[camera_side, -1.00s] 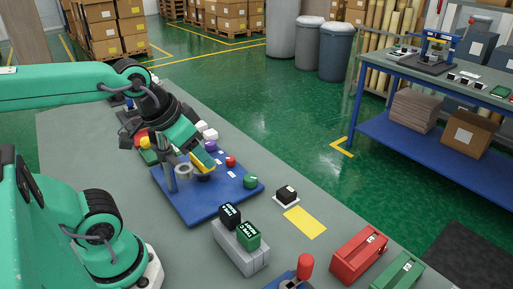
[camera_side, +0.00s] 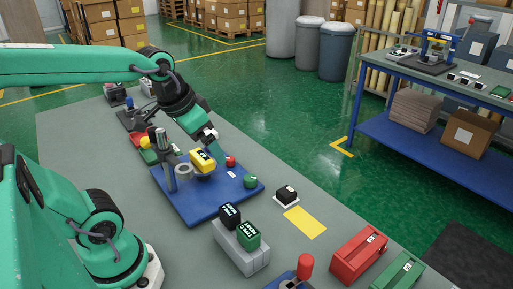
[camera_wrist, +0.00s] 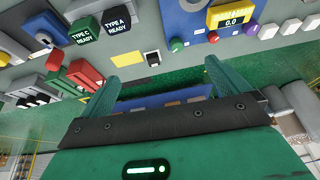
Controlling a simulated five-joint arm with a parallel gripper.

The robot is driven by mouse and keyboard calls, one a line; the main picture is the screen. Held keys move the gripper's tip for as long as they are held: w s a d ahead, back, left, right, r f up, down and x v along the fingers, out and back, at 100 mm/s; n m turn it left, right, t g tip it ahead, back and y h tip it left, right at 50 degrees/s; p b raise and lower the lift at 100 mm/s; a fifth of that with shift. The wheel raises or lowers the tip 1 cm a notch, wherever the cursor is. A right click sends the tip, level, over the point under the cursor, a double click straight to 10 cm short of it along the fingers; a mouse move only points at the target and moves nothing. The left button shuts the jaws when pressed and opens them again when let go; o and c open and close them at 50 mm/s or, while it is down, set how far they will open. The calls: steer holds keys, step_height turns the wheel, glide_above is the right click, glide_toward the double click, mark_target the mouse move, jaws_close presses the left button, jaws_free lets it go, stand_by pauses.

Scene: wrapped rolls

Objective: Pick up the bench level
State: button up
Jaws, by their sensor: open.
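A yellow block-shaped device (camera_side: 203,160) stands at the blue board, and I take it for the bench level, though its name is not clearly readable. In the wrist view the yellow device (camera_wrist: 232,16) is at the top right, with a dark display that reads 0.0. My gripper (camera_side: 209,138) is just behind and above it in the side view, apart from it as far as I can tell. In the wrist view my gripper (camera_wrist: 162,73) has its two green fingers spread wide, with nothing held between them.
The blue board (camera_side: 205,207) carries a grey post with a ring (camera_side: 171,175), a red knob (camera_side: 230,161) and a green knob (camera_side: 250,181). Type A (camera_side: 229,215) and Type C (camera_side: 248,236) blocks stand on a grey stand. A yellow patch (camera_side: 305,222) is bare.

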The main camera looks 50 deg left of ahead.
steer(key=w+a+f+g, duration=0.3)
steer(key=w+a, duration=0.3)
steer(key=a, duration=0.2)
steer(key=g, duration=0.2)
glide_above(205, 154)
step_height(205, 154, down, 6)
steer(key=shift+s+a, duration=0.1)
steer(key=shift+a, duration=0.05)
steer(key=shift+f, duration=3.9)
steer(key=c, duration=1)
steer(key=shift+o, duration=0.2)
steer(key=shift+r, duration=0.15)
